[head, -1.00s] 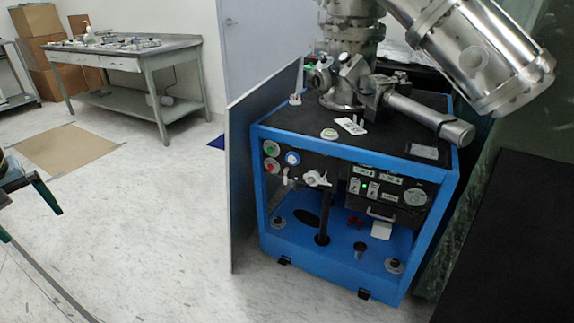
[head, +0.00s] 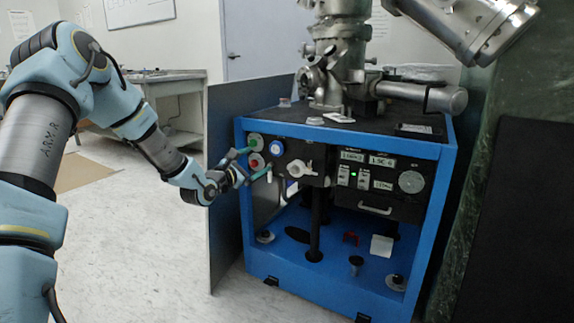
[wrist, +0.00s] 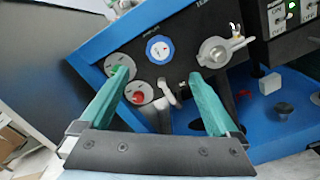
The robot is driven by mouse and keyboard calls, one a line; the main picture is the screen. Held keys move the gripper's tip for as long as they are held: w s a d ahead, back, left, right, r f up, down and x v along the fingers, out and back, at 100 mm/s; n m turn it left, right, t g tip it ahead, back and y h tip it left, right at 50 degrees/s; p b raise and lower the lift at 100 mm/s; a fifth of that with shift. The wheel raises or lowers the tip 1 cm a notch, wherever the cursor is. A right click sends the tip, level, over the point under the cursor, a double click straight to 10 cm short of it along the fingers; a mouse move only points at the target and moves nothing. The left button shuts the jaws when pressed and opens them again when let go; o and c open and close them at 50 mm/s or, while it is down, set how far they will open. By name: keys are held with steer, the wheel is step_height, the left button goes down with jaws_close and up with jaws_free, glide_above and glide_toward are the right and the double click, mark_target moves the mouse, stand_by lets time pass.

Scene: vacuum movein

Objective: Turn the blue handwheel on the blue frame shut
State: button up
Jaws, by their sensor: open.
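A round blue piece with a white centre (head: 277,147) is on the black front panel of the blue frame (head: 340,135). It is the only round blue part I see there; I cannot tell surely whether it is the handwheel or a dial. It also shows in the wrist view (wrist: 159,48), just beyond the fingertips and roughly centred between them. My gripper (head: 261,160) is open and empty in front of the panel's left side. Its green fingers (wrist: 160,73) reach toward the panel. Contact with the panel cannot be judged.
A green button (head: 256,142) and a red button (head: 257,161) lie left of the blue piece. A white valve handle (head: 300,168) is at its right, a pale lever (wrist: 170,92) below. A grey upright panel (head: 222,190) flanks the frame's left. Steel piping (head: 345,60) stands on top.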

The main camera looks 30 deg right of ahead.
mark_target(275, 150)
steer(key=b+x, duration=0.1)
steer(key=x, duration=0.9)
steer(key=shift+w+d, duration=0.15)
steer(key=shift+d, duration=0.25)
steer(key=c, duration=1.4)
